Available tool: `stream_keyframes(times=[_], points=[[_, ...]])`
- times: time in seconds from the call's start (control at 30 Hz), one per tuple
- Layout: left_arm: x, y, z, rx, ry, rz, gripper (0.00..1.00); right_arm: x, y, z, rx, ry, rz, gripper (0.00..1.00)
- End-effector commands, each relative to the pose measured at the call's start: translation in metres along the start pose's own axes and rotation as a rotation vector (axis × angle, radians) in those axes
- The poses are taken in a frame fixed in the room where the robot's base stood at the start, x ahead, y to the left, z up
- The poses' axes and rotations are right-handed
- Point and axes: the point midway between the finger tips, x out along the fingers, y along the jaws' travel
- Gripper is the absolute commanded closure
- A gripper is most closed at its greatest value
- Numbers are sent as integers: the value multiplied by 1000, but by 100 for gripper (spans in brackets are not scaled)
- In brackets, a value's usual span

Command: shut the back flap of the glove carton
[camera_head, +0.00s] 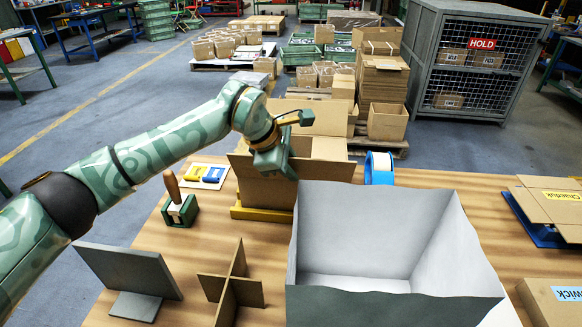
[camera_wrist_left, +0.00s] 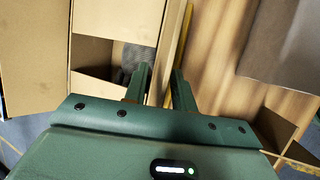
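An open cardboard carton (camera_head: 325,171), which I take to be the glove carton, stands on the table behind the large grey bin. No label on it is readable. A cardboard flap (camera_head: 325,118) stands up at its back. My left gripper (camera_head: 277,172) is over the carton's near side, partly hiding its opening. In the left wrist view, the left gripper (camera_wrist_left: 160,85) has its two fingers apart, with cardboard edges of the carton (camera_wrist_left: 118,18) beneath and between them. I cannot tell whether they touch it. My right gripper is not in view.
The large grey bin (camera_head: 460,255) stands close in front. A blue tape roll (camera_head: 379,168), a wooden-handled stamp (camera_head: 178,205), a cardboard divider (camera_head: 232,288) and a grey stand (camera_head: 128,272) are nearby. Another carton (camera_head: 550,205) lies at right.

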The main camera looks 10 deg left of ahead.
Motion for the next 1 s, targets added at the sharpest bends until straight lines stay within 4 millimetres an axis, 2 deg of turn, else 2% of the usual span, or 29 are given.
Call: stream_keyframes(times=[0.23,0.27,0.33,0.37,1.0], points=[[0,0,0,0,0,1,74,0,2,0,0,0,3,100],[0,0,0,0,0,1,79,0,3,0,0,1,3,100],[0,0,0,0,-1,1,99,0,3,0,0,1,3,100],[0,0,0,0,-1,0,100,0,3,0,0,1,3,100],[0,0,0,0,-1,0,100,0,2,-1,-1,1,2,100]])
